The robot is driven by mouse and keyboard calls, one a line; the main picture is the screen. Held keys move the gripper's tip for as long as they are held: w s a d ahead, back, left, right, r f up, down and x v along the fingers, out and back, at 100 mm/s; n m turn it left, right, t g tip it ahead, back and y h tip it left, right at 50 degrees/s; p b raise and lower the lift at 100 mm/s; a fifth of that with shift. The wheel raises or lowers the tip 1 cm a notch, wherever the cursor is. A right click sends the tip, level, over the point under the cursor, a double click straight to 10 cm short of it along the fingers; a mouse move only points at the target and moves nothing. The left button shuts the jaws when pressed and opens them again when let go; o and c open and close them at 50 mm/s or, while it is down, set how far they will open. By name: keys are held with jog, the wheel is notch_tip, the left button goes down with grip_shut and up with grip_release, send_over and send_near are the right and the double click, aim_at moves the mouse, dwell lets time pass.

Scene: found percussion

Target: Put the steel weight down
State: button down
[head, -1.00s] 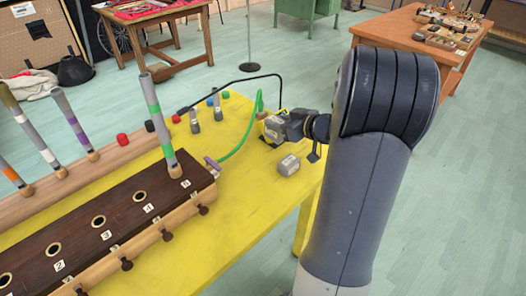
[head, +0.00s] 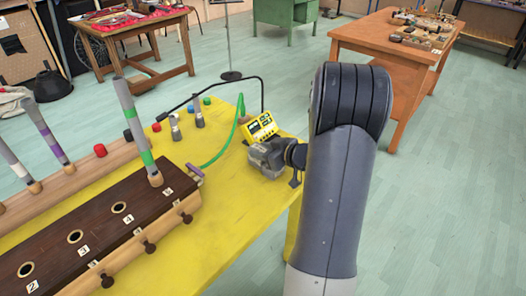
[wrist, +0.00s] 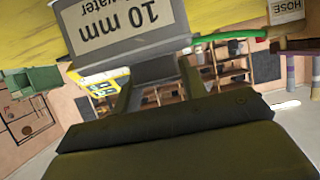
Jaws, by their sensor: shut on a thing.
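The steel weight (wrist: 125,28) is a grey block with a pale label reading "10 mm water", upside down at the top of the wrist view. My gripper (head: 265,157) is shut on it, with a finger at each side of the block in the wrist view. In the head view my gripper is low over the right edge of the yellow table (head: 218,230), just in front of the yellow meter (head: 262,127).
A green hose (head: 222,150) runs from near the meter to the dark wooden chest (head: 150,192) with numbered holes. A grey tube with green bands (head: 135,125) stands in the chest. Small grey pieces (head: 175,128) stand behind. Bare yellow tabletop lies in front of the gripper.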

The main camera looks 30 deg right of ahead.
jog(key=shift+f, duration=0.1)
jog(key=c, duration=0.8)
grip_release()
jog(key=shift+s+d+r, duration=0.15)
jog(key=shift+s+r, duration=0.15)
jog(key=p+v, duration=0.2)
jog(key=v, duration=0.9)
jog(key=shift+s+r, duration=0.1)
jog(key=shift+s, duration=0.05)
